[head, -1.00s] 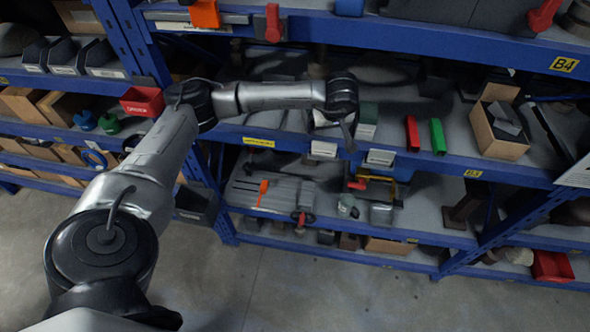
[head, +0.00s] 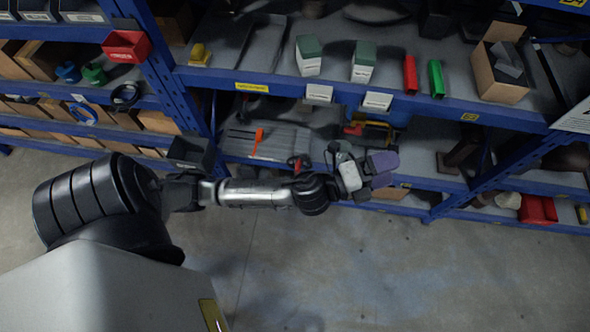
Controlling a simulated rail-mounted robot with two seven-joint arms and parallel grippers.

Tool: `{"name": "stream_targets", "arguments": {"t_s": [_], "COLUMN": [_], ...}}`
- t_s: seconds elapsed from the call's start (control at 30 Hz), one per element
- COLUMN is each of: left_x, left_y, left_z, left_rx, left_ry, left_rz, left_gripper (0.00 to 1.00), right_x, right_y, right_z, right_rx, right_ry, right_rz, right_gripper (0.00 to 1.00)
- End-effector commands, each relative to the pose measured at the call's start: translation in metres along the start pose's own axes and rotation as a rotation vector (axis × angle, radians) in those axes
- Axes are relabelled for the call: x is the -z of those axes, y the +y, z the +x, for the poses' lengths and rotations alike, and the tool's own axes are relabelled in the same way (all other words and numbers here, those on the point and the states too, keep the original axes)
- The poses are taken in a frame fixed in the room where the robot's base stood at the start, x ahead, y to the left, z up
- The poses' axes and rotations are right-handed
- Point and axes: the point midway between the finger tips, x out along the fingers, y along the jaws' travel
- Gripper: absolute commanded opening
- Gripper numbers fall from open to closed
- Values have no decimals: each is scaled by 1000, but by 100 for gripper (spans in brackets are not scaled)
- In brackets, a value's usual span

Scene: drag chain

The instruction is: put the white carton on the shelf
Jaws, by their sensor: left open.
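Two small cartons with white fronts and dark green tops stand upright on the middle shelf board (head: 440,105): the left carton (head: 308,56) and the right carton (head: 363,62). I cannot tell which one the task means. A gap lies between them. My left gripper (head: 382,171) is open, below and in front of that board, apart from both cartons, and overlaps the lower shelf in the picture. I see nothing clearly held in it. My right gripper is out of view.
A red block (head: 410,74) and a green block (head: 436,79) stand right of the cartons, then an open brown box (head: 500,72). A yellow item (head: 200,54) is at the left. Blue uprights flank the bay. Open floor (head: 300,270) lies in front.

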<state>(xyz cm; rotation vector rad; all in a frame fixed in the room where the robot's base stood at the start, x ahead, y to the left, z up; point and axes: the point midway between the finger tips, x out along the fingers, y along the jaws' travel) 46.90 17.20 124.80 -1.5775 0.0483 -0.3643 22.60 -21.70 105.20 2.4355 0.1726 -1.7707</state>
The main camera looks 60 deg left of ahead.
Motion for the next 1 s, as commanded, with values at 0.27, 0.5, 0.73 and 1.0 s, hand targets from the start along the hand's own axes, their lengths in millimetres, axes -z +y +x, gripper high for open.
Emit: {"name": "stream_targets", "arguments": {"t_s": [0.27,0.5,0.73,1.0], "left_x": [-27,3,20,20], "left_y": [107,141,143,143], "left_z": [-134,-240,-279,-281], "left_rx": [-564,-912,-1043,-1051], "left_ry": [-681,-1072,-1211,-1219], "left_rz": [-837,-1185,-1279,-1283], "left_gripper": [87,87,87,87], "right_x": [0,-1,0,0], "right_y": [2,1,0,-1], "right_z": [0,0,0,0], "right_rx": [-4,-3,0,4], "right_ry": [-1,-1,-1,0], "right_rz": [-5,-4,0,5], "right_gripper": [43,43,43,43]}}
